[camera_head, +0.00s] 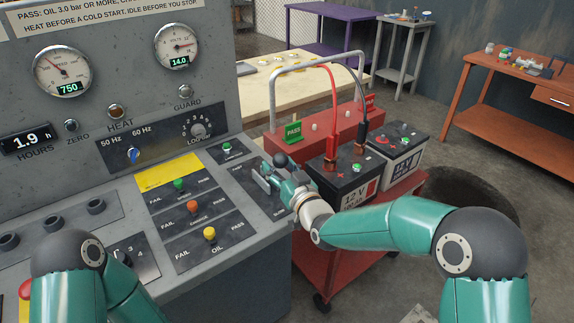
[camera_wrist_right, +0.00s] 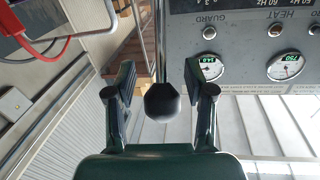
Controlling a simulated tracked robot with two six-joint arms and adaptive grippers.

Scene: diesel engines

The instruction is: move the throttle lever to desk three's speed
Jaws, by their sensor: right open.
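The throttle lever's round black knob (camera_head: 281,160) shows at the right end of the grey console in the head view. In the right wrist view the knob (camera_wrist_right: 163,101) sits between the two fingers of my right gripper (camera_wrist_right: 160,75), with a visible gap on both sides. My right gripper (camera_head: 272,178) is open at the lever and hides much of its plate (camera_head: 247,190). The speed gauge (camera_head: 62,71) reads 750. My left arm shows at the lower left, but its gripper is out of view.
The console carries coloured-knob switches on PASS/FAIL plates (camera_head: 208,235). A red cart (camera_head: 330,255) with two batteries (camera_head: 343,180), cables and a green PASS tag stands close right of the console. An orange bench (camera_head: 520,75) and purple table (camera_head: 330,14) stand farther back.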

